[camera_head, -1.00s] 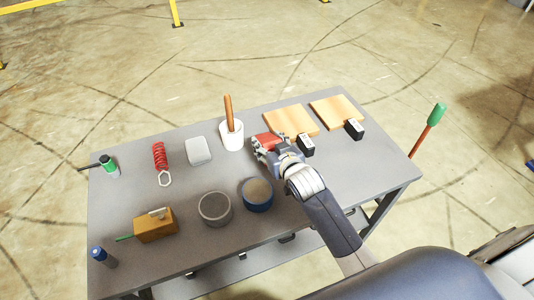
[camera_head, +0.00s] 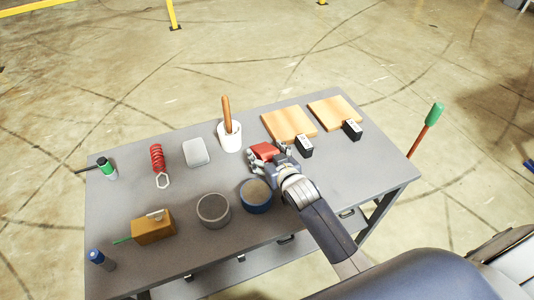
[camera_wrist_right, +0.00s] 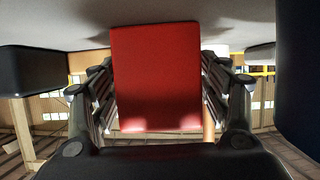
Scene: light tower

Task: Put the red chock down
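The red chock (camera_head: 264,151) is on the grey table, in front of the two wooden boards. My right gripper (camera_head: 269,157) is around it, with one finger on each side. In the right wrist view the red chock (camera_wrist_right: 155,75) fills the middle between the fingers of my right gripper (camera_wrist_right: 158,95). The fingers look spread, with a narrow gap showing beside the chock on the right. The chock appears to rest against the table surface; its underside is hidden. My left gripper is out of view.
A blue round tin (camera_head: 256,195) is nearer the front. Wooden boards (camera_head: 289,124) and a black block (camera_head: 304,147) are close on the right. The table (camera_head: 345,185) is bare at right front.

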